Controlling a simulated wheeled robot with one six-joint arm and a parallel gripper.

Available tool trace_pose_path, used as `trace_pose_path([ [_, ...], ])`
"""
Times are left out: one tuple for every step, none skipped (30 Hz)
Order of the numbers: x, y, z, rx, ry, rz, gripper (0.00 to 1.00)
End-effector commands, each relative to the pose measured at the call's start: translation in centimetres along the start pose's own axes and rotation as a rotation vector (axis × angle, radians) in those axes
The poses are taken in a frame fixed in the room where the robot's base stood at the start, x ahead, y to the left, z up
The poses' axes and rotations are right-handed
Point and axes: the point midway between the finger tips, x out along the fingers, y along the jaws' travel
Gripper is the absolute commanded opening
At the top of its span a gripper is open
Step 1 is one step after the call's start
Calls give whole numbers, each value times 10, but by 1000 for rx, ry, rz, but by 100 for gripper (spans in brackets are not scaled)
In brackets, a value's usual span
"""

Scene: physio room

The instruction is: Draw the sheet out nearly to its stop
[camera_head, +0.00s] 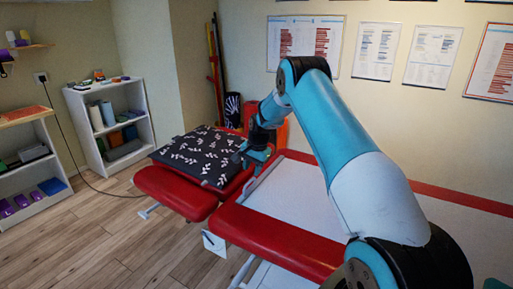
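A white sheet (305,203) lies flat along the red treatment couch (275,238). Its left end is near the gap before the couch's head section. My gripper (251,160) points down at that end, just over or at the sheet's edge beside a dark patterned pillow (205,155). The fingers are small and dark here, so I cannot tell whether they are open or shut, or touching the sheet. My blue and white arm hides part of the sheet's far side.
The red head section (178,192) holds the pillow. White shelves (115,120) with rolls and boxes stand at the left wall. Red and dark items (232,108) stand behind the couch. Posters hang on the back wall. The wooden floor (100,240) at front left is clear.

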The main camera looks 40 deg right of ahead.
Motion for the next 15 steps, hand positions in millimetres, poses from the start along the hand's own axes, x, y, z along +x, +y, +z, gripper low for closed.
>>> trace_pose_path([
  [-15, -1, -1, 0, 3, -3, 38],
  [-22, 0, -1, 0, 3, -3, 38],
  [-33, 0, 0, 0, 2, -3, 38],
  [-41, 0, -1, 0, 3, -3, 38],
  [-49, 0, -1, 0, 2, -3, 38],
  [-58, 0, -1, 0, 2, -3, 38],
  [-65, 0, 0, 0, 2, -2, 38],
  [-72, 0, 0, 1, 1, -2, 38],
  [-80, 0, 0, 1, 1, -1, 38],
  [-86, 0, 0, 1, 1, -1, 38],
  [-91, 0, 0, 1, 0, 0, 38],
  [-97, 0, 0, 1, 0, -1, 38],
  [-101, 0, 0, 1, 0, -1, 38],
  [-105, 0, 0, 0, -1, 0, 38],
  [-108, 0, 0, 0, -1, 0, 38],
])
